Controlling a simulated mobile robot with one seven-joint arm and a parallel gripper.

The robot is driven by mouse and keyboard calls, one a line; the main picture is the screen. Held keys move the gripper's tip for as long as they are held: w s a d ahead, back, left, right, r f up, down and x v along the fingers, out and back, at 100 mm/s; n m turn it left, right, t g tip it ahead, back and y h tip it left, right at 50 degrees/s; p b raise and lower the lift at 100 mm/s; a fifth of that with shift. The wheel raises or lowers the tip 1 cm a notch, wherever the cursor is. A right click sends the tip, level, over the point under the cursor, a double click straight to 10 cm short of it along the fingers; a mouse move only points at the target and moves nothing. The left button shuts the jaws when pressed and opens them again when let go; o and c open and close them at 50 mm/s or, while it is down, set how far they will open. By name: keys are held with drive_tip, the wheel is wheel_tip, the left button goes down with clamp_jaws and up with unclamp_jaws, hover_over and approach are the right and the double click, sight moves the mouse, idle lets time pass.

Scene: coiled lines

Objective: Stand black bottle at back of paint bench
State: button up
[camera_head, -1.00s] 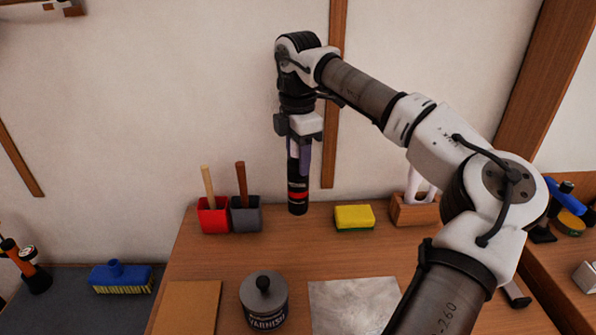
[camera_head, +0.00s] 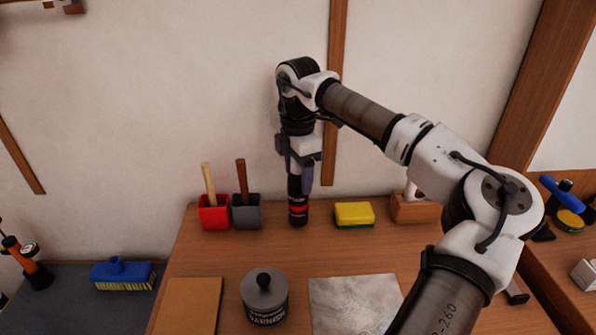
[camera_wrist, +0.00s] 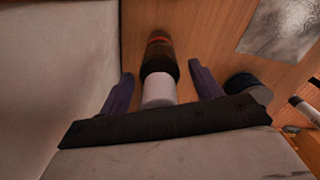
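The black bottle (camera_head: 298,205), with a red band, stands upright at the back of the paint bench (camera_head: 250,248), near the wall, between the grey holder and the yellow sponge. In the wrist view the bottle (camera_wrist: 160,62) shows a white cap and an orange-red band. My gripper (camera_head: 303,180) is above and around its upper part. In the wrist view the fingers of my gripper (camera_wrist: 162,88) are spread, with a gap on each side of the bottle. The bottle's top is hidden by my gripper in the head view.
A red holder (camera_head: 214,214) and a grey holder (camera_head: 247,213) stand left of the bottle. A yellow sponge (camera_head: 354,214) and a wooden holder (camera_head: 412,209) are to its right. A varnish can (camera_head: 265,300), a brown board (camera_head: 188,306) and a metal sheet (camera_head: 352,304) lie nearer the front.

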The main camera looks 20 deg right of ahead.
wheel_tip(320, 180, up, 12)
drive_tip(key=shift+r+b, duration=0.2)
drive_tip(key=shift+b, duration=0.35)
idle(0.3)
